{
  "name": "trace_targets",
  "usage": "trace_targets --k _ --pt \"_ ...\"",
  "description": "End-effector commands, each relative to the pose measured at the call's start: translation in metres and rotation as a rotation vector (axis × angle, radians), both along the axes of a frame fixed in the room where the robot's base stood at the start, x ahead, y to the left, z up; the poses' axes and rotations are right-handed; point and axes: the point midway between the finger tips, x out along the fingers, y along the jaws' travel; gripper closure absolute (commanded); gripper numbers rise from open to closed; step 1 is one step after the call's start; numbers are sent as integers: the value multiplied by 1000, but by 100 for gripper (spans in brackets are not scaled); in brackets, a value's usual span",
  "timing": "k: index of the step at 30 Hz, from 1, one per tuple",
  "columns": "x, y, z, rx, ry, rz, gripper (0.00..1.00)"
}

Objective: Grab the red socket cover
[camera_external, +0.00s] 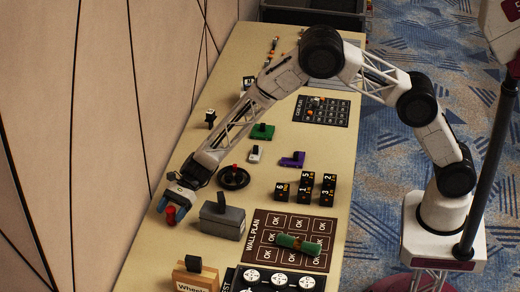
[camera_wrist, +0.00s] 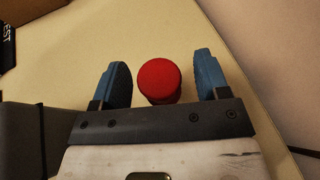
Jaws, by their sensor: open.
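The red socket cover (camera_external: 171,214) is a small red cylinder near the wall-side edge of the table in the external view. In the wrist view the red cover (camera_wrist: 159,81) shows its round end and lies between my two blue fingers, with a gap on each side. My gripper (camera_external: 174,205) is open around it, and its fingers (camera_wrist: 162,85) do not touch it. The lower part of the cover is partly hidden behind the gripper's dark front edge in the wrist view.
A grey block with a handle (camera_external: 222,220) stands close to the right of my gripper. A black wheel (camera_external: 234,177) with a red knob lies behind it. The wall plan board (camera_external: 265,262) with a green roll (camera_external: 298,244) is further right. The wall runs along the left.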

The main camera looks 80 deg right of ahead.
Motion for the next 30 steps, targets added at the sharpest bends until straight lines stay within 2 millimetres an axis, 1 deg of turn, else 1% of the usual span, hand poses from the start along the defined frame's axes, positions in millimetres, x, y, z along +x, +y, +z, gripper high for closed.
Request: trace_targets --k 1,9,11,12,19,23,26,30 --pt "0 0 0 0 0 0 31" --pt "0 0 0 0 0 0 73" --pt "0 0 0 0 0 0 82" --pt "0 0 0 0 0 0 84" --pt "0 0 1 0 0 0 84" --pt "0 0 5 0 -1 0 84" --pt "0 0 12 -1 -2 1 84" --pt "0 0 26 0 -2 1 84"
